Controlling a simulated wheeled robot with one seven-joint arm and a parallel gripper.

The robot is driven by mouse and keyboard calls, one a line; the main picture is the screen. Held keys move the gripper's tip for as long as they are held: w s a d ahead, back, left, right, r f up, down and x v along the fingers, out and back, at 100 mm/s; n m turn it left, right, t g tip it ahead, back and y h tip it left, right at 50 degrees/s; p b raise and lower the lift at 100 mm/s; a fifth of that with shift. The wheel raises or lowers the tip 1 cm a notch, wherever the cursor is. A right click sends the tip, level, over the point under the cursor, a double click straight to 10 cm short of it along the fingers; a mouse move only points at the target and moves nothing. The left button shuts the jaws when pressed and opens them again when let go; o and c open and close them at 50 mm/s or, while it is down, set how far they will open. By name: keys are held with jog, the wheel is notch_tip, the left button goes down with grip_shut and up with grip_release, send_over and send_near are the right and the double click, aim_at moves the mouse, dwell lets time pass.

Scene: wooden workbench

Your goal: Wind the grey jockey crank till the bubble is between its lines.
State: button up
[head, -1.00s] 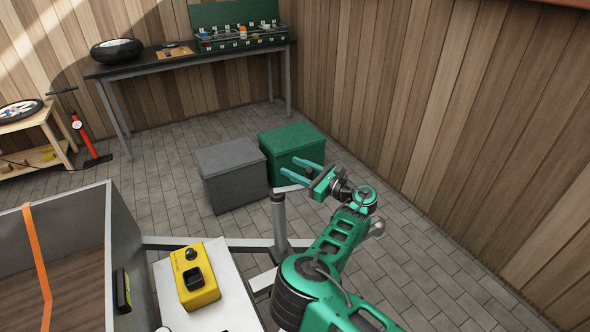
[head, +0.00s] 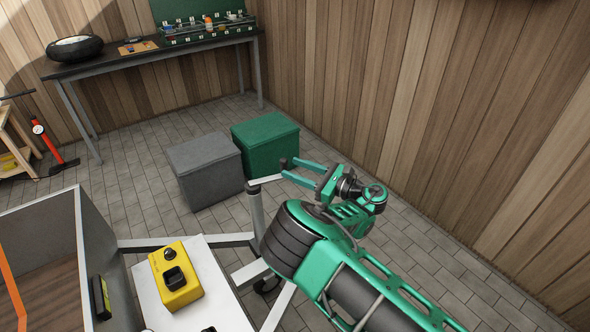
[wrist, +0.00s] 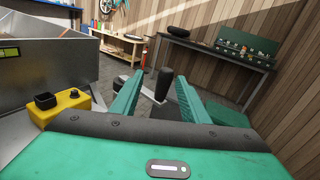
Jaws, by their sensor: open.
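The grey jockey crank (head: 266,180) sits on top of the grey jockey post (head: 257,212), its arm pointing right toward a dark upright grip (head: 283,164). My gripper (head: 288,168) is open, its two green fingers reaching left at the grip. In the wrist view the dark grip (wrist: 164,84) stands between the finger lines of my gripper (wrist: 161,77), near the tips; I cannot tell whether either finger touches it. The level vial (head: 106,293) is a black holder with a yellow-green window on the trailer wall; it also shows in the wrist view (wrist: 8,53). Its bubble is too small to read.
A yellow box (head: 176,276) with a black socket and knob sits on the white trailer surface (head: 216,296). The grey trailer bed (head: 84,240) is at left. Grey (head: 205,170) and green (head: 265,146) boxes stand on the floor behind the crank. A wooden wall is at right.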

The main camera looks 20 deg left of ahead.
jog(key=shift+d+m, duration=0.15)
jog(key=shift+m, duration=0.15)
jog(key=c, duration=0.9)
jog(key=shift+w+d+m, duration=0.1)
jog(key=shift+d+m, duration=0.2)
jog(key=shift+m, duration=0.6)
grip_shut()
jog(key=s+d+f+n+t+h, duration=0.15)
jog(key=s+d+n+t, duration=0.3)
jog(key=n, duration=1.15)
jog(key=s+d+f+n+t+h, duration=0.15)
jog(key=s+d+n+t, duration=0.3)
jog(key=n, duration=1.15)
jog(key=shift+m+y, duration=0.3)
jog(key=shift+y, duration=0.1)
jog(key=x, duration=1.3)
jog(key=shift+w+a+f, duration=0.15)
jog(key=shift+a, duration=0.25)
